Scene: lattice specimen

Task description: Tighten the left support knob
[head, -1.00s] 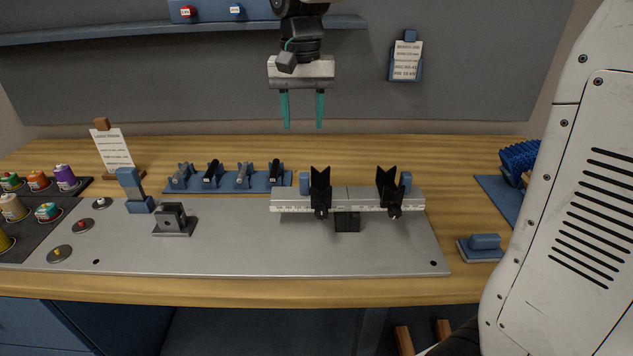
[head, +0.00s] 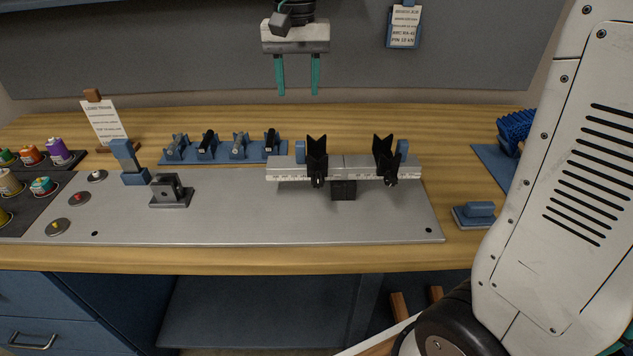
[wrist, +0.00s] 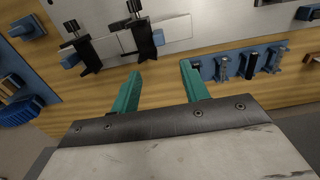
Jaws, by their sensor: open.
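A white scale rail (head: 345,168) stands on the grey metal plate, carrying two black V-shaped supports. The left support (head: 317,158) has a small dark knob (head: 317,183) low on its front; the right support (head: 386,158) has a similar knob. In the wrist view the rail (wrist: 178,28) and both supports show near the top, with dark knobs (wrist: 134,6) pointing up. My gripper (head: 297,92) is open and empty, with teal fingers pointing down, above and behind the rail. It also shows in the wrist view (wrist: 160,75), apart from the supports.
A dark bracket (head: 171,190) and blue upright block (head: 132,165) stand left on the metal plate (head: 260,222). A blue rack (head: 225,152) of several pins sits behind. Spools (head: 40,185) are far left; a blue-handled block (head: 477,214) lies right. The front plate is mostly clear.

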